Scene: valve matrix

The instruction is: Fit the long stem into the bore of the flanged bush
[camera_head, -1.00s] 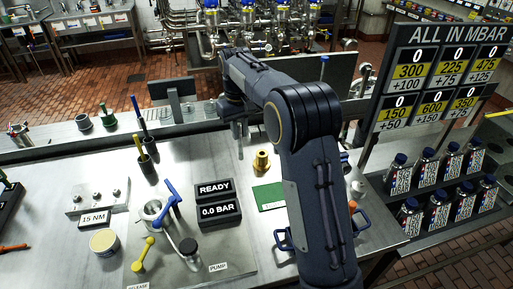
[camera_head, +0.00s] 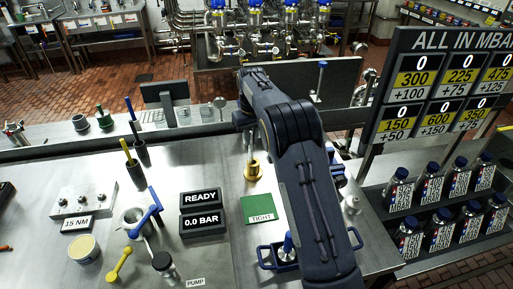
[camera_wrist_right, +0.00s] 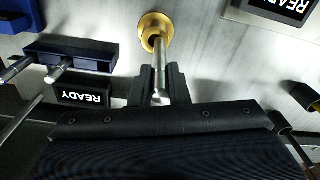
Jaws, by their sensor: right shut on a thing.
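The flanged bush (camera_head: 253,171) is a brass collar standing upright on the steel bench. It also shows at the top of the right wrist view (camera_wrist_right: 155,27). My right gripper (camera_head: 248,130) is above the bush and partly hidden behind my forearm. In the right wrist view the jaws (camera_wrist_right: 160,92) are shut on the long stem (camera_wrist_right: 159,65), a thin grey metal rod. The stem points down to the bush, its lower end at the bore. I cannot tell whether its tip is inside or just over it. My left gripper is out of view.
A green TIGHT card (camera_head: 258,203) lies just in front of the bush. The READY display (camera_head: 207,197) stands to the left. A blue-handled tray (camera_head: 287,255) is in front, beside my forearm. A scoreboard (camera_head: 444,85) and several bottles stand to the right.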

